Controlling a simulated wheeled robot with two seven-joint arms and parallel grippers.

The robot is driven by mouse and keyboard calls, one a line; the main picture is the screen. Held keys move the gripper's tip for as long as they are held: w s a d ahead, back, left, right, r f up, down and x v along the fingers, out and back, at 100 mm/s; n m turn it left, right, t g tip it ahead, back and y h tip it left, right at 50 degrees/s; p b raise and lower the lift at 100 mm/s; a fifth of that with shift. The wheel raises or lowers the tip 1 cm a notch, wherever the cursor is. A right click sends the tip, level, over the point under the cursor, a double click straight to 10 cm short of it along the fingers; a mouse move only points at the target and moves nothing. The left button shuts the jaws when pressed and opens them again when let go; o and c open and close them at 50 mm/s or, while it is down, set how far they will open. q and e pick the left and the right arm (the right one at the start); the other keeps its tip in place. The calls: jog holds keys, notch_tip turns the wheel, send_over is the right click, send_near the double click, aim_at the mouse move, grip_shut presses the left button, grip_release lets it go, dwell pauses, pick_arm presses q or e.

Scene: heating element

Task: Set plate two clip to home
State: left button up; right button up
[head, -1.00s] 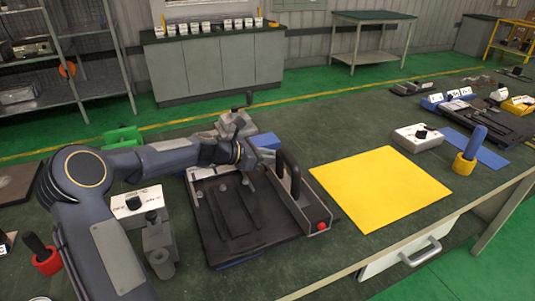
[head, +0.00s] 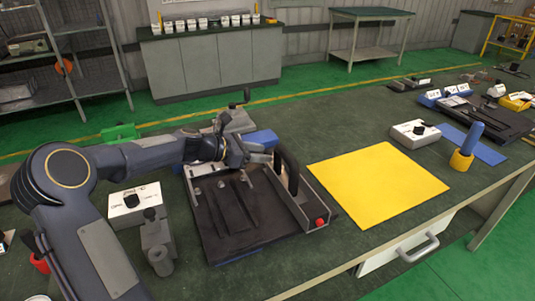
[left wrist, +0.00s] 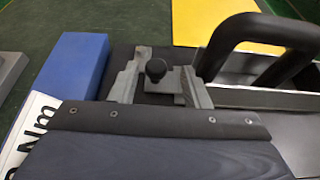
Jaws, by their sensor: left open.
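The dark plate fixture (head: 240,222) lies on the green bench in front of me, with a black arched handle (head: 288,170) and a red knob (head: 320,222) at its right side. The handle also shows in the left wrist view (left wrist: 265,28). My left gripper (head: 262,153) is over the fixture's far edge, just left of the handle. In the left wrist view its two grey fingers (left wrist: 160,88) are apart, with a small black knob (left wrist: 156,70) showing between them. I cannot tell whether the fingers touch it. Which part is the clip is unclear. My right gripper is out of view.
A blue block (head: 262,138) stands by the fixture's far edge and shows beside the gripper (left wrist: 75,75). A white switch box (head: 134,206) and grey clamp (head: 157,240) stand left. A flat yellow sheet (head: 377,185) lies clear at right.

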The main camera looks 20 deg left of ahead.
pick_arm(q)
jog(key=v, duration=0.4)
jog(key=shift+s+a+r, duration=0.1)
jog(key=shift+s, duration=0.1)
dwell(0.3)
